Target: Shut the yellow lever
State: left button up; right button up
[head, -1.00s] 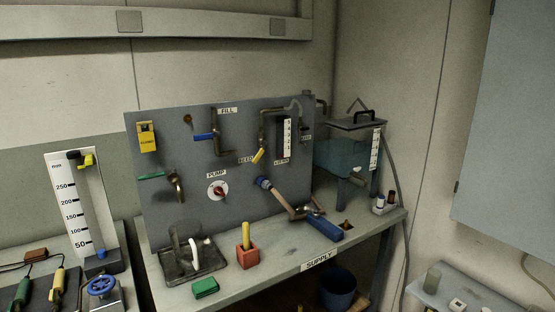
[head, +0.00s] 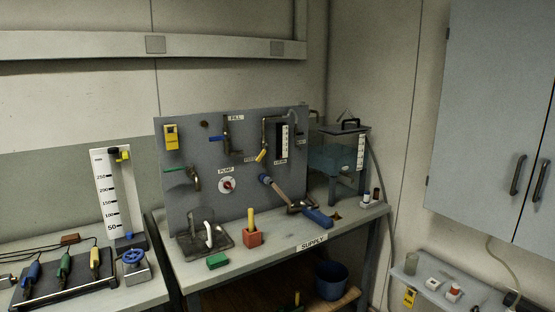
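The yellow lever (head: 261,156) is on the grey upright panel (head: 208,146), low on the pipe beside the white level scale. It is tilted, its lower end toward the left, with a small label, perhaps FEED, just left of it. I cannot tell from its tilt whether the valve is open or shut. Neither of my grippers shows in the head view.
The supply bench (head: 276,246) carries a red block (head: 252,238) with a yellow stick, a green block (head: 217,260), a blue-handled tool (head: 318,218) and a clear tank (head: 338,155). A blue bucket (head: 331,280) stands below. A cabinet (head: 490,120) hangs at right.

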aim_at(261, 154)
jog(key=u, duration=0.15)
jog(key=i, duration=0.85)
jog(key=z, duration=0.05)
jog(key=k, duration=1)
jog(key=z, duration=0.5)
jog(key=i, duration=1.3)
jog(key=z, duration=0.25)
